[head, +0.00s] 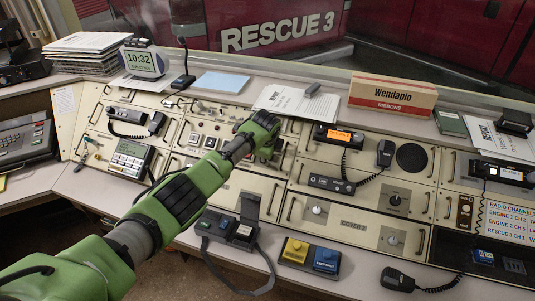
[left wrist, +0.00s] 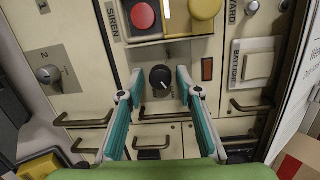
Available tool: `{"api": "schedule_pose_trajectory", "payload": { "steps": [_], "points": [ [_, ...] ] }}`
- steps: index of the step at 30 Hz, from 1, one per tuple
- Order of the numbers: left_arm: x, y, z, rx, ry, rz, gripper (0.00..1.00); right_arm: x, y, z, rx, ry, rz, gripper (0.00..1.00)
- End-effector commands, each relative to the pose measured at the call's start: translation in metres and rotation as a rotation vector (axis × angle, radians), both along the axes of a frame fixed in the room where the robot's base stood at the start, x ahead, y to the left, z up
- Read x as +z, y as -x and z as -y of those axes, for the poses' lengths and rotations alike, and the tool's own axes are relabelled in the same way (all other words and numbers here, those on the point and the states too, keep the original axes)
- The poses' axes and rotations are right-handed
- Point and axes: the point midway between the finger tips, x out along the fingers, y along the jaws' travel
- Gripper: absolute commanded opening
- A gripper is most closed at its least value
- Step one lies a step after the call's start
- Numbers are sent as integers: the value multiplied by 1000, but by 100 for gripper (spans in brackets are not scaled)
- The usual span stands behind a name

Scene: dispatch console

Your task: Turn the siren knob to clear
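A round black knob (left wrist: 160,77) with a small pale pointer mark is on the cream panel in the left wrist view, below a red button and a yellow button. The word SIREN is printed beside the red button; I cannot read any position labels at the knob. My left gripper (left wrist: 160,90) is open, with one teal finger on each side of the knob and visible gaps to it. In the head view my green left arm reaches over the console, and its wrist hides the knob and fingertips. My right gripper is not in view.
Near the fingers are a red button (left wrist: 143,16), a yellow button (left wrist: 205,9), a daylight switch (left wrist: 258,66), another knob (left wrist: 48,75) and several drawer-like handles (left wrist: 152,144). A radio handset (head: 386,153) and a Wendaplo box (head: 392,94) stand right of my arm.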

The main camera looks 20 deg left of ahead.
Motion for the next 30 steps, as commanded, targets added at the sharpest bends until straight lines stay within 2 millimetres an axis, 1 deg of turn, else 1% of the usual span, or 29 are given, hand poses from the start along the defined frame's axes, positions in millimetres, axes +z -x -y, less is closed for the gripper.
{"api": "schedule_pose_trajectory", "payload": {
  "steps": [11, 16, 22, 30],
  "points": [
    [1, 0, 0, 0, 0, 1, 38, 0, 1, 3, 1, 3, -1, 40],
    [9, 3, 1, -1, 1, 3, 38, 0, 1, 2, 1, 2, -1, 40],
    [27, 15, 4, -1, 0, 3, 38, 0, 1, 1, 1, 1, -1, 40],
    [65, 37, 10, -2, 0, 4, 38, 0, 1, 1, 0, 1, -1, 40]
  ]
}}
